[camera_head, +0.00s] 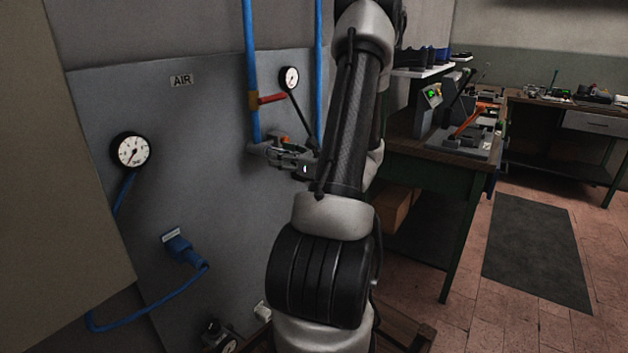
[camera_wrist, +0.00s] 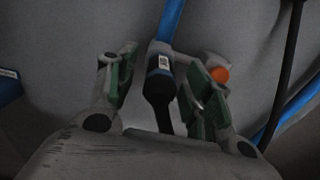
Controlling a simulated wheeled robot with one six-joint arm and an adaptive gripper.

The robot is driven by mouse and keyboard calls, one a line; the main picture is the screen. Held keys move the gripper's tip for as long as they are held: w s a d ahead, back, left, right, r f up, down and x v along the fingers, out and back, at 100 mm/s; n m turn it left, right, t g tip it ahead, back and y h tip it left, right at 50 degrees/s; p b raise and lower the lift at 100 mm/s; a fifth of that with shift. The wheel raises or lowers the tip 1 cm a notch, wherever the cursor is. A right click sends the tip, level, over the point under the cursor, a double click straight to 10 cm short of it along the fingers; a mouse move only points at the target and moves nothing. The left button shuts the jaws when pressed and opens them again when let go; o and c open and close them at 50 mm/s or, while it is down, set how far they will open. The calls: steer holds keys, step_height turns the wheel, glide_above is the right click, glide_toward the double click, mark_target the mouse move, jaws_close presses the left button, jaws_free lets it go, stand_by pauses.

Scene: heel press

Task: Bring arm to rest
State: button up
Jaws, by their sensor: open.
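My gripper (camera_head: 283,152) is in front of the grey wall panel (camera_head: 190,130), just below the red valve lever (camera_head: 271,98) on the left blue pipe. My arm reaches up from the bottom and partly hides the right blue pipe. In the wrist view my gripper (camera_wrist: 163,82) is open, with green pads on both fingers. A dark fitting (camera_wrist: 160,85) at the end of a blue pipe (camera_wrist: 170,20) shows between the fingers. I cannot tell whether the fingers touch it. An orange round part (camera_wrist: 220,74) shows beside the right finger.
A pressure gauge (camera_head: 132,151) and a blue plug with hose (camera_head: 181,248) are on the panel's left. A smaller gauge (camera_head: 289,78) is near the pipes. A workbench with a press (camera_head: 465,130) stands right of my arm. A dark mat (camera_head: 535,250) lies on open floor.

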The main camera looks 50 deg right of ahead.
steer(key=s+d, duration=0.1)
steer(key=s, duration=0.8)
steer(key=shift+s, duration=0.3)
steer(key=shift+d+f, duration=0.1)
